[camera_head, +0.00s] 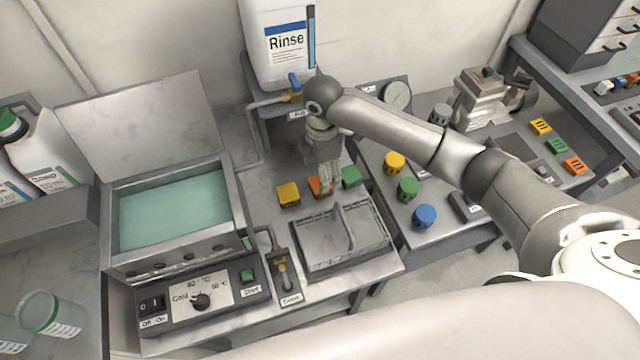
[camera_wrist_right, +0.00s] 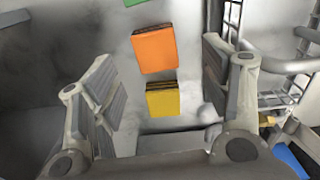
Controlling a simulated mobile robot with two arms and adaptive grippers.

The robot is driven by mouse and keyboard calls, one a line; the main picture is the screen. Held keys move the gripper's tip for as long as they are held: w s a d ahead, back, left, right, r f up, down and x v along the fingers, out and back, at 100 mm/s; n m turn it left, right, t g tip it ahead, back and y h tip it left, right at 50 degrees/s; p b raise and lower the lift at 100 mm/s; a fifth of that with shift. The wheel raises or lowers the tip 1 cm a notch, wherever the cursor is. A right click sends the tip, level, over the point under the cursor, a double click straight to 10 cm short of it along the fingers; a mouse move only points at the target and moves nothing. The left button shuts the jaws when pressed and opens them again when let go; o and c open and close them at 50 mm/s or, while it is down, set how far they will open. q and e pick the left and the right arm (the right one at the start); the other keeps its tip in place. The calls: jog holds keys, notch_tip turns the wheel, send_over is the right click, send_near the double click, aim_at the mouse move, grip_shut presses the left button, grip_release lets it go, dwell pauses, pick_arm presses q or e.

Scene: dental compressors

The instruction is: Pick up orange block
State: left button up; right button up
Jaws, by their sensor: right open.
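The orange block (camera_head: 314,187) sits on the grey worktop between a yellow block (camera_head: 288,194) and a green block (camera_head: 351,177). My right gripper (camera_head: 327,184) points down over it and partly hides it in the head view. In the right wrist view the orange block (camera_wrist_right: 155,49) shows between the two spread fingers of the right gripper (camera_wrist_right: 160,62), with no finger seen touching it. The yellow block (camera_wrist_right: 163,100) is also between the fingers, lower in that view. The green block (camera_wrist_right: 134,2) is at the top edge. My left gripper is not in view.
A wire basket (camera_head: 383,243) stands just in front of the blocks. A bath with an open lid (camera_head: 138,125) is to the left. A Rinse canister (camera_head: 280,50) and tap stand behind. Yellow, green and blue round pieces (camera_head: 408,188) sit on the right-hand bench.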

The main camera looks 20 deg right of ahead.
jog(key=shift+w+a+f+p, duration=0.1)
jog(key=shift+f+p, duration=0.15)
jog(key=shift+f, duration=0.9)
jog(key=shift+w+d+f+p, duration=0.1)
jog(key=shift+f+p, duration=0.1)
jog(key=shift+f, duration=0.9)
jog(key=shift+w+a+f+p, duration=0.1)
jog(key=shift+f+p, duration=0.15)
jog(key=shift+f, duration=0.9)
jog(key=c, duration=1.1)
jog(key=shift+c, duration=0.5)
jog(key=shift+r, duration=0.15)
